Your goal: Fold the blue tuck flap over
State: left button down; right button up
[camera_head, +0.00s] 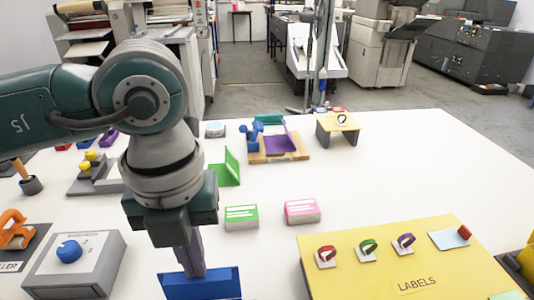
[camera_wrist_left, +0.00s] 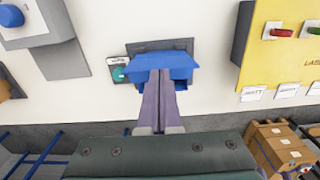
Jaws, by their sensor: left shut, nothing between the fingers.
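The blue tuck flap (camera_head: 200,284) is at the bottom of the head view, right below my left gripper (camera_head: 194,272). In the left wrist view the blue flap (camera_wrist_left: 162,62) shows as a wide panel over a dark grey plate (camera_wrist_left: 184,45). My left gripper (camera_wrist_left: 162,74) is shut with nothing between its purple-grey fingers. Its tips are at the flap's near edge and appear to touch it. The fingers hide the middle of that edge, and I cannot tell how far the flap is bent. My right gripper is not in view.
A grey box with a blue knob (camera_head: 68,250) stands left of the flap. A yellow labels board (camera_head: 400,282) is to the right. Green (camera_head: 241,217) and pink (camera_head: 302,211) boxes and an upright green folded piece (camera_head: 230,168) stand behind. The white table is clear between them.

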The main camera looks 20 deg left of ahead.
pick_arm(q)
jog(key=shift+w+a+r+p, duration=0.15)
jog(key=shift+w+r+p, duration=0.05)
jog(key=shift+r+p, duration=0.7)
notch_tip(320, 180, up, 8)
jog(key=p, duration=0.6)
jog(key=shift+p, duration=0.35)
